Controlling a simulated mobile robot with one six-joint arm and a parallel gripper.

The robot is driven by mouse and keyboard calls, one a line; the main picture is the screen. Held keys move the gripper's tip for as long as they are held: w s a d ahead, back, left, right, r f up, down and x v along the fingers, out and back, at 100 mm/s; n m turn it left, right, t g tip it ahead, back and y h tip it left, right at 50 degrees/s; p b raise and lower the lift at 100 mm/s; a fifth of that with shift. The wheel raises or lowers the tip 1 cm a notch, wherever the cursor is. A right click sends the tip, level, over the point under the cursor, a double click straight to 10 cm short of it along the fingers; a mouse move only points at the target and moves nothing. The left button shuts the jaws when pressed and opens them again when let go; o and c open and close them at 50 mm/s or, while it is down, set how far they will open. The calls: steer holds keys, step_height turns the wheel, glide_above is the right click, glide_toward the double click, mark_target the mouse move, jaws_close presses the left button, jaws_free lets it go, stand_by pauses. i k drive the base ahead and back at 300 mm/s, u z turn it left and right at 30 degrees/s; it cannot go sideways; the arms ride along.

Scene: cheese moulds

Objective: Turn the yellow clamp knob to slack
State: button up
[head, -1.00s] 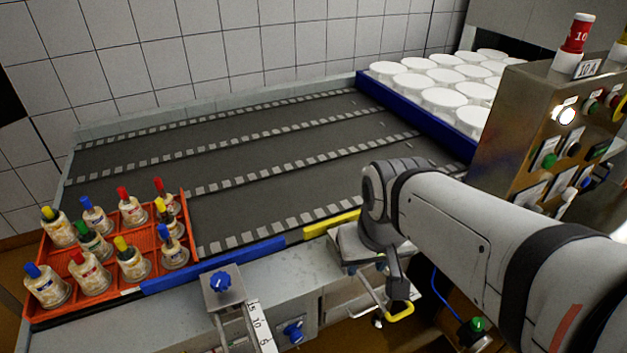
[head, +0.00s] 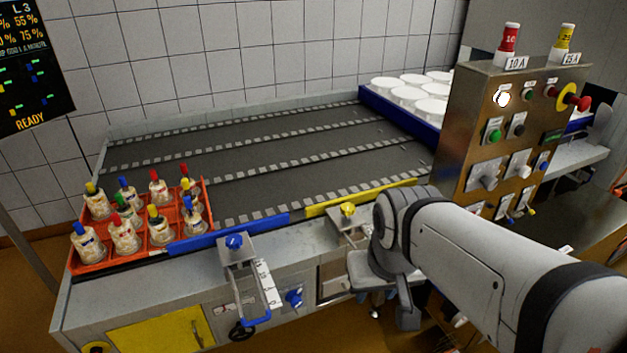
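The yellow clamp knob (head: 348,209) sits on a metal bracket (head: 341,227) at the front edge of the conveyor, just in front of the yellow guide rail (head: 360,197). The knob's top shows, but its pointer or marking is too small to read. My arm's wrist is close to the right of the bracket and hides what lies behind and below it. My gripper (head: 406,312) hangs low at the end of the arm, to the lower right of the knob and apart from it in the picture. Its fingers are not clear, so open or shut cannot be told.
A similar blue knob (head: 234,242) sits on a bracket with a scale at the blue rail (head: 230,233). An orange crate (head: 94,265) of bottles stands left. A steel control panel (head: 470,137) rises at right. The grey belt (head: 270,165) is empty.

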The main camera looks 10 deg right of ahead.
mark_target(347, 209)
steer(key=z, duration=0.2)
steer(key=i, duration=0.8)
steer(key=u, duration=0.2)
steer(key=k, duration=0.9)
steer(key=z, duration=0.15)
steer(key=i, duration=0.95)
steer(key=u, duration=0.05)
